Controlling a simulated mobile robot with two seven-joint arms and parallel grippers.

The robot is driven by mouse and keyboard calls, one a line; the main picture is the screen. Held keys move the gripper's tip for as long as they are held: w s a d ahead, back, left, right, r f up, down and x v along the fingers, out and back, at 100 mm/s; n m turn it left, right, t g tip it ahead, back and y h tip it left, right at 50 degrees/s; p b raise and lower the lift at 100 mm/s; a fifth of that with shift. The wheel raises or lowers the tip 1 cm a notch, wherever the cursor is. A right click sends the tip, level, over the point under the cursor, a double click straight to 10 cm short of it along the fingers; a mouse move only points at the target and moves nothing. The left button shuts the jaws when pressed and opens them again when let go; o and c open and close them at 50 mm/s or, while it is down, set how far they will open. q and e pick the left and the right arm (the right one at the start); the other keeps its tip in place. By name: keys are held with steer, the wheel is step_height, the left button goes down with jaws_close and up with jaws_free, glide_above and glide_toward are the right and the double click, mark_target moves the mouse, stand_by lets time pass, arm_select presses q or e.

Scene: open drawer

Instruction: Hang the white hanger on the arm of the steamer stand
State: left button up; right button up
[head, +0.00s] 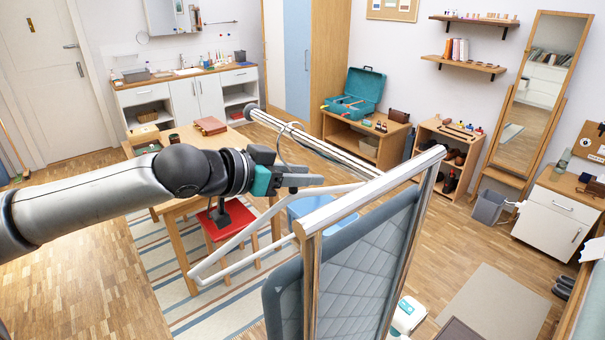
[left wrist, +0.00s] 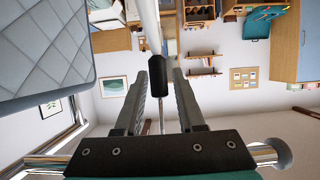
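The white hanger (head: 240,238) is tilted below the chrome arm of the steamer stand (head: 335,152). Its thin wire hook (head: 280,152) loops up at that arm; whether it bears on the arm is hard to tell. My left gripper (head: 312,180) is at the hanger's neck, just under the arm. In the left wrist view, the black neck (left wrist: 156,72) stands between the fingers of my left gripper (left wrist: 160,75), with narrow gaps beside it, so the gripper looks slightly open. The arm's chrome rod (left wrist: 45,160) passes behind the gripper base. My right gripper is not in view.
The stand's quilted grey board (head: 355,265) hangs close to the right of the hanger. A wooden table (head: 172,215) and a red stool (head: 232,215) stand beyond and below. A wooden workbench (head: 385,135) with a teal toolbox (head: 362,88) is at the back. Floor at left is free.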

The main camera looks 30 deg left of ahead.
arm_select(q)
steer(key=shift+o, duration=1)
steer(key=shift+s, duration=0.15)
steer(key=shift+p+v, duration=0.5)
steer(key=shift+v, duration=0.6)
steer(key=shift+p+v, duration=0.65)
steer(key=shift+v, duration=0.25)
steer(key=p+v, duration=0.1)
steer(key=v, duration=1)
steer(key=shift+p, duration=0.4)
steer(key=shift+a, duration=0.1)
